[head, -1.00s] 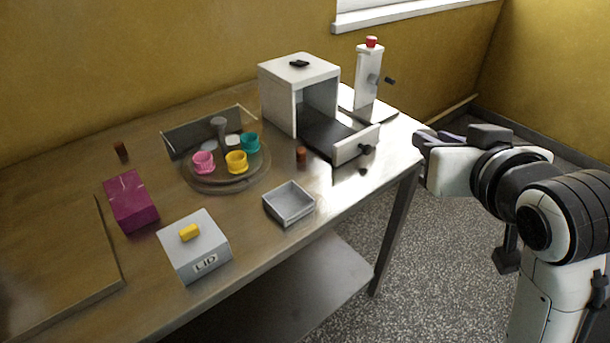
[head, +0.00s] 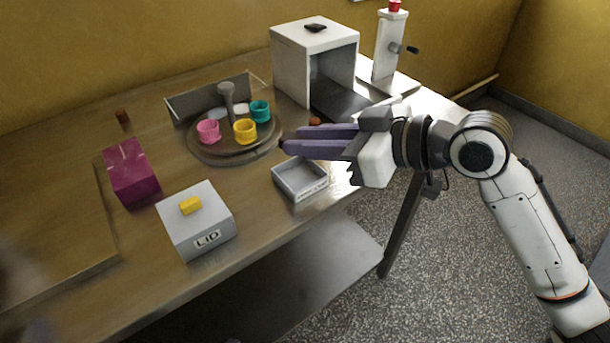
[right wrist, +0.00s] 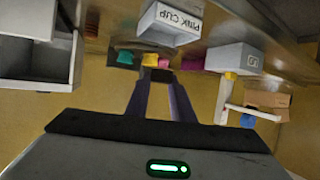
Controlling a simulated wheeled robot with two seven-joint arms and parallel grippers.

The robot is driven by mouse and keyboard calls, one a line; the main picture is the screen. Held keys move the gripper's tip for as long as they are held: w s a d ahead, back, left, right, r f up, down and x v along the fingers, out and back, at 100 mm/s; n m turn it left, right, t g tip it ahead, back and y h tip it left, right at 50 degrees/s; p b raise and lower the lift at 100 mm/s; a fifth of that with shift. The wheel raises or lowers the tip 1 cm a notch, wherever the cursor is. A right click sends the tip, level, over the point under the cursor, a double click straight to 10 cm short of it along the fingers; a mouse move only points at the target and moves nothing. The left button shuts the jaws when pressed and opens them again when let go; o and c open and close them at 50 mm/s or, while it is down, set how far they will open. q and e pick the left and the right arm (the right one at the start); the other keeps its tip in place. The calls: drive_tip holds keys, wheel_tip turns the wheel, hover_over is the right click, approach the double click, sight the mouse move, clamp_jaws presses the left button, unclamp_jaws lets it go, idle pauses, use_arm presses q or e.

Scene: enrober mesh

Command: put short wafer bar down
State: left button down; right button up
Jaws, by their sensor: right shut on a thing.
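My right gripper (head: 287,145) reaches in from the right, above the table near the grey tray. It is shut on a small dark brown piece, which I take to be the short wafer bar (head: 284,146). In the right wrist view this piece (right wrist: 160,75) shows dark between the fingertips. The fingers hide part of it, and it appears held above the table. My left gripper is not clearly in view.
An open grey tray (head: 276,178) lies just below the gripper. A round stand (head: 205,158) with pink, yellow and teal cups is to its left. A white box machine (head: 291,70) stands behind. A grey LID box (head: 215,222) and a magenta box (head: 130,175) are further left.

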sight(319, 182)
drive_tip(key=shift+f+b, duration=0.3)
drive_tip(key=shift+f, duration=3)
drive_tip(key=shift+f, duration=0.1)
drive_tip(key=shift+s+d+f+b, duration=0.1)
drive_tip(key=shift+f+b, duration=0.2)
drive_tip(key=shift+f, duration=0.45)
drive_tip(key=o, duration=0.5)
drive_tip(key=shift+f, duration=0.15)
drive_tip(key=shift+r, duration=0.35)
drive_tip(key=shift+d+r+p, duration=0.15)
drive_tip(key=shift+r+p, duration=0.15)
drive_tip(key=shift+r, duration=0.05)
drive_tip(key=v, duration=1.1)
drive_tip(key=shift+s+r, duration=0.15)
drive_tip(key=shift+r, duration=0.35)
